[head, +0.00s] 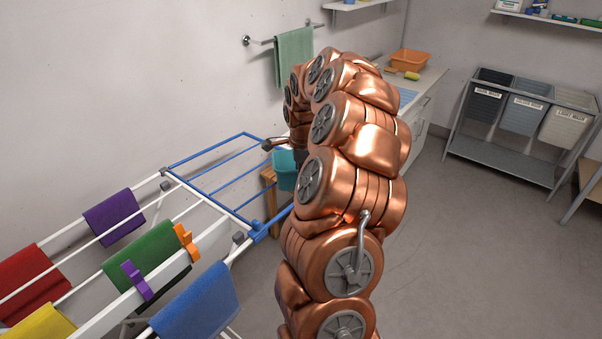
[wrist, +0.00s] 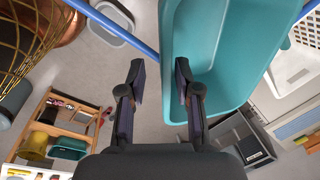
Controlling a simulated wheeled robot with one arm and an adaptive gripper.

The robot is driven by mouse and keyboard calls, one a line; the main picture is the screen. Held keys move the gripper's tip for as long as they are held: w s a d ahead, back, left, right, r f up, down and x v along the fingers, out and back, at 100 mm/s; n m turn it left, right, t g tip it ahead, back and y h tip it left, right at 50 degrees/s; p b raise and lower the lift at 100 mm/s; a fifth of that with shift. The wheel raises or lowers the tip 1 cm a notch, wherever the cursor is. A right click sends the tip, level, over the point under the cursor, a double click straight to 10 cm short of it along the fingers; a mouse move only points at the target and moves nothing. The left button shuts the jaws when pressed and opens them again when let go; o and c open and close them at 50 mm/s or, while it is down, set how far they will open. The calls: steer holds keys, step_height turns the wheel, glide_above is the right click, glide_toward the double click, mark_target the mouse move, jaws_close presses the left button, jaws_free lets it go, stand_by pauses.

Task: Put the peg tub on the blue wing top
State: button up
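The teal peg tub (head: 284,172) shows in the head view beside the far right part of the blue wing top (head: 213,166), partly hidden by my arm. The wing is a blue barred frame at the far end of the drying rack. In the wrist view the tub (wrist: 225,50) fills the upper right, and a blue bar (wrist: 112,25) runs past its left side. My gripper (wrist: 158,80) has its fingers apart. The tub's left wall lies between them in the picture, with the right finger over the tub. I cannot tell whether either finger touches it.
A wooden stand (head: 268,176) shows next to the tub. Coloured cloths, such as a blue one (head: 197,302), and pegs hang on the near rack. Floor at right is clear before the labelled bins (head: 525,112).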

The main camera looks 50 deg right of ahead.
step_height(320, 180, up, 11)
steer(key=s+a+b, duration=0.1)
steer(key=b, duration=0.3)
steer(key=shift+s+r, duration=0.2)
steer(key=s+a+f+n+y, duration=0.15)
steer(key=a+n, duration=0.45)
steer(key=a, duration=0.6)
steer(key=s+a+r+n, duration=0.15)
steer(key=a+n, duration=0.45)
steer(key=a, duration=0.6)
steer(key=s+a+f+n+g, duration=0.1)
steer(key=s+a+f+n, duration=0.2)
steer(key=s, duration=0.4)
steer(key=s+a+f+n+g, duration=0.1)
steer(key=s+a+f+n, duration=0.2)
steer(key=s+a+n, duration=0.3)
steer(key=s+a+f+n+g, duration=0.1)
steer(key=s+a+f+n, duration=0.2)
steer(key=s, duration=0.6)
steer(key=shift+s+a+f+n, duration=0.2)
steer(key=shift+a+f+n, duration=0.1)
steer(key=shift+a+n, duration=0.6)
steer(key=shift+d, duration=0.2)
